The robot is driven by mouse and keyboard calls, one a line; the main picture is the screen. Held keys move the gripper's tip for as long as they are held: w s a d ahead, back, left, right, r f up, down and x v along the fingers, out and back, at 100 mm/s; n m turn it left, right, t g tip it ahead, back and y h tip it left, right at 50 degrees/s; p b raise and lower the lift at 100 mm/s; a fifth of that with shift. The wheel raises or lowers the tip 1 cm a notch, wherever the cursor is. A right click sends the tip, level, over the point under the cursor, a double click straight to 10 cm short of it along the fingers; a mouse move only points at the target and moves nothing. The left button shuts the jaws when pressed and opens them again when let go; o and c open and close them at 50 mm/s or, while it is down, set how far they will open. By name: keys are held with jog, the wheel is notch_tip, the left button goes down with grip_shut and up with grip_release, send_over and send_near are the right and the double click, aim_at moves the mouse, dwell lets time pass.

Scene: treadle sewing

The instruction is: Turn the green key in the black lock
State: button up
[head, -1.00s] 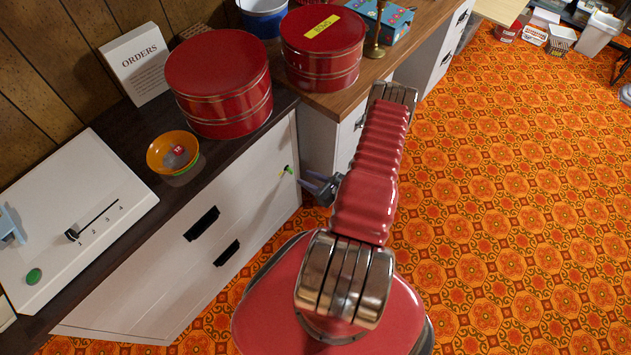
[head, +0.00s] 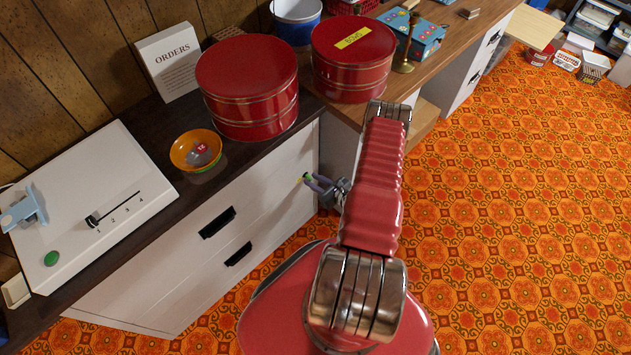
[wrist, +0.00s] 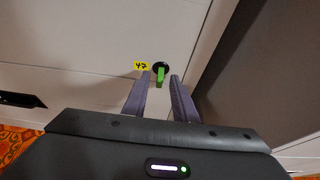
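The green key (wrist: 161,78) sits in the round black lock (wrist: 160,67) on the white cabinet front, beside a yellow tag marked 47 (wrist: 141,66). My gripper (wrist: 160,80) is open in the wrist view. Its two grey-purple fingers stand apart, one on each side of the key, with gaps showing. I cannot tell how deep between the fingers the key lies. In the head view my gripper (head: 314,181) is close to the cabinet's right end, and the green key (head: 306,178) shows as a small spot at its fingertips.
The white cabinet (head: 265,190) has black handles (head: 217,222). On its dark top stand a red round tin (head: 247,85), an orange bowl (head: 185,150) and a white control box (head: 80,230). Patterned orange floor (head: 500,230) lies open to the right.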

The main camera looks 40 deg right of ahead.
grip_shut()
dwell(0.3)
